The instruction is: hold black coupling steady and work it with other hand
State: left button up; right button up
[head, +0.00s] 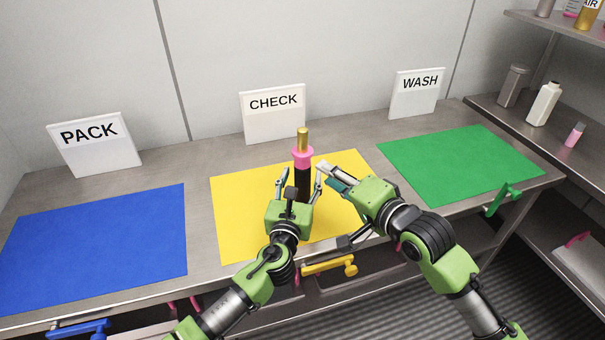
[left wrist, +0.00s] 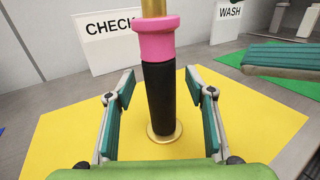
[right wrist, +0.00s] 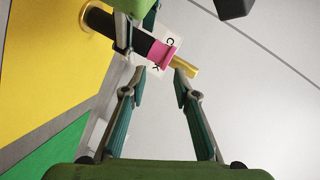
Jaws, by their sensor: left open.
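The black coupling (head: 302,180) stands upright on the yellow mat (head: 240,220). It has a black body, a pink collar (head: 303,157), a gold top (head: 303,139) and a gold base ring (left wrist: 165,134). My left gripper (head: 300,178) is open low at the coupling. In the left wrist view its fingers flank the black body (left wrist: 158,95) with gaps on both sides. My right gripper (head: 328,172) is open and empty to the right of the coupling. In the right wrist view, the pink collar (right wrist: 161,53) and gold top (right wrist: 185,66) show near and beyond its fingertips (right wrist: 160,77).
A blue mat (head: 100,245) lies left and a green mat (head: 460,165) right, both bare. PACK (head: 95,145), CHECK (head: 273,115) and WASH (head: 416,93) signs stand behind. Bottles (head: 543,104) stand on the shelves at right. My two grippers are close together.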

pick_arm(q)
jog(key=shift+w+d, duration=0.2)
jog(key=shift+w, duration=0.9)
jog(key=shift+c, duration=0.3)
